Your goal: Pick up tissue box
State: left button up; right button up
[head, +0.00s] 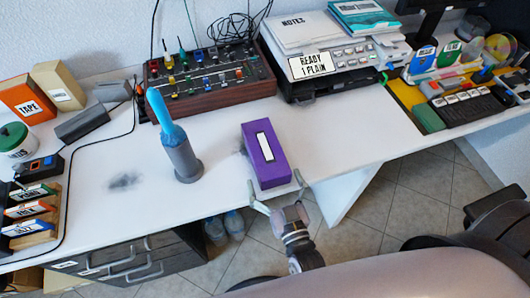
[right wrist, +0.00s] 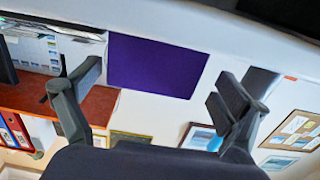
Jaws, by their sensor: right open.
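The tissue box (head: 278,172) is a purple block with a white slot on its top. It stands near the front edge of the white desk. My right gripper (head: 274,180) is at the front of the box with its fingers spread, one toward each side. In the right wrist view the purple box face (right wrist: 155,65) shows ahead, between the open fingers of the right gripper (right wrist: 160,88), and nothing is gripped. I cannot tell whether a finger touches the box. My left gripper is not in view.
A grey holder (head: 185,163) with a blue-topped object stands left of the box. A mixer console (head: 215,85) and a printer (head: 345,60) stand behind. Labelled boxes (head: 28,98) are at the far left. The desk (head: 215,205) is bare around the box.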

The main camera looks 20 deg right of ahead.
aim_at(271, 161)
jog(key=w, duration=0.1)
jog(key=w+b, duration=0.1)
jog(key=w, duration=0.3)
jog(key=shift+w+d+r+b, duration=0.1)
jog(key=shift+d+r+b, duration=0.2)
jog(key=shift+b, duration=0.05)
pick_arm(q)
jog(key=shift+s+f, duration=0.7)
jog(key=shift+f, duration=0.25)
pick_arm(e)
jog(key=c, duration=1.2)
